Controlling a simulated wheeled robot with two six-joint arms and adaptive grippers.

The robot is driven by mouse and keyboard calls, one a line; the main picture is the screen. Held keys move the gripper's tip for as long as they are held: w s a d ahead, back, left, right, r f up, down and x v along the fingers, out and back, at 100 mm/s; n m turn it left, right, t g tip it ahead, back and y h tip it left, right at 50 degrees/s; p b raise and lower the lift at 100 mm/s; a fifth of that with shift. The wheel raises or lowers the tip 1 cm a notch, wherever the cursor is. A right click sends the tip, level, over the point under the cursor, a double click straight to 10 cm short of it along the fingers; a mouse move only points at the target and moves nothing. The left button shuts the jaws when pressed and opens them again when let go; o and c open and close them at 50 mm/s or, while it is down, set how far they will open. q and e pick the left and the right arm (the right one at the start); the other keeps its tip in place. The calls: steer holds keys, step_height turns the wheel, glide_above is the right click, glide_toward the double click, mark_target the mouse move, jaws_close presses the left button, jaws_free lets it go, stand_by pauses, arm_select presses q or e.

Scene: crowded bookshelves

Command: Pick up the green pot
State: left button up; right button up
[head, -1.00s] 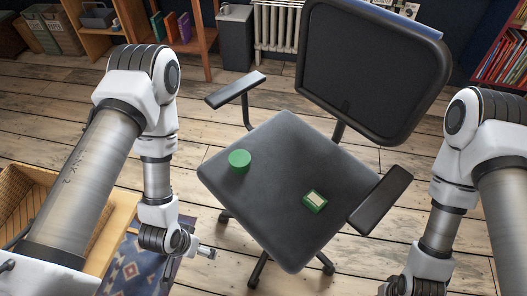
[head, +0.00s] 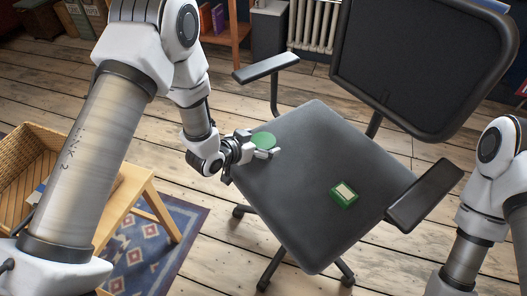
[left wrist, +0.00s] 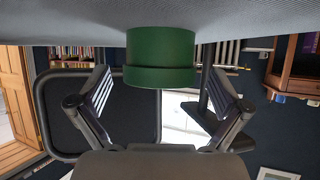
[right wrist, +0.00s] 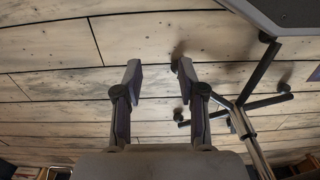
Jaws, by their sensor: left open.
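The green pot (head: 264,139) is a short round cylinder on the left part of the black chair seat (head: 320,140). My left gripper (head: 268,152) is at the seat's left edge, right by the pot, and partly covers it in the head view. In the left wrist view the picture is upside down, and the pot (left wrist: 160,58) sits ahead, centred between the two spread fingers (left wrist: 160,105). The left gripper is open, with nothing held. My right gripper (right wrist: 155,75) shows in the right wrist view, open and empty above the wooden floor.
A small green box with a pale top (head: 344,194) lies on the seat to the right of the pot. The chair has armrests (head: 266,68) and a tall backrest (head: 420,60). A wooden stool (head: 150,190) and wicker basket (head: 25,165) stand at left.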

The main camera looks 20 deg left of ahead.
arm_select(q)
steer(key=shift+w+d+f, duration=0.25)
steer(key=shift+w+f, duration=0.05)
steer(key=shift+w, duration=0.2)
steer(key=c, duration=1.2)
steer(key=shift+s, duration=0.1)
